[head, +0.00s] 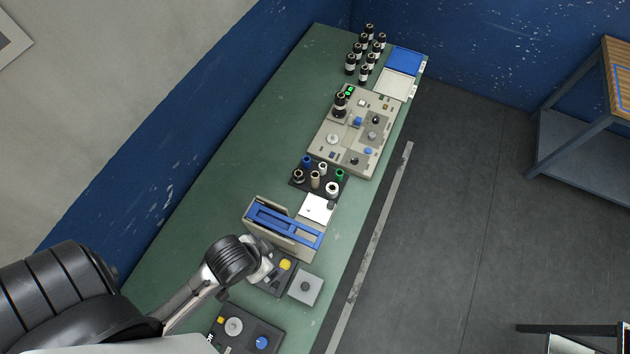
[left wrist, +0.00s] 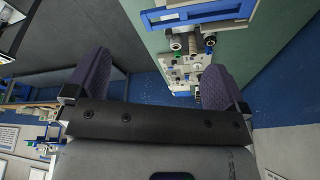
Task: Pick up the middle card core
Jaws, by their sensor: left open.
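A dark tray (head: 295,184) on the green bench holds several small upright cores in black, blue, white, green and tan. A tan, card-coloured core (head: 315,180) stands near the middle of the tray. My left gripper (head: 268,268) is nearer the front of the bench, beyond the blue-topped frame from the tray, and apart from the cores. In the left wrist view, its two purple-padded fingers (left wrist: 155,82) are spread with nothing between them. Some cores show small at the top there, partly hidden by the blue frame. My right gripper is not in view.
The blue-topped frame (head: 284,224) stands between my left gripper and the tray. A white card (head: 317,208) lies beside the tray. Behind are a beige machine panel (head: 354,130) and several dark bottles (head: 368,48). The bench's left side is clear.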

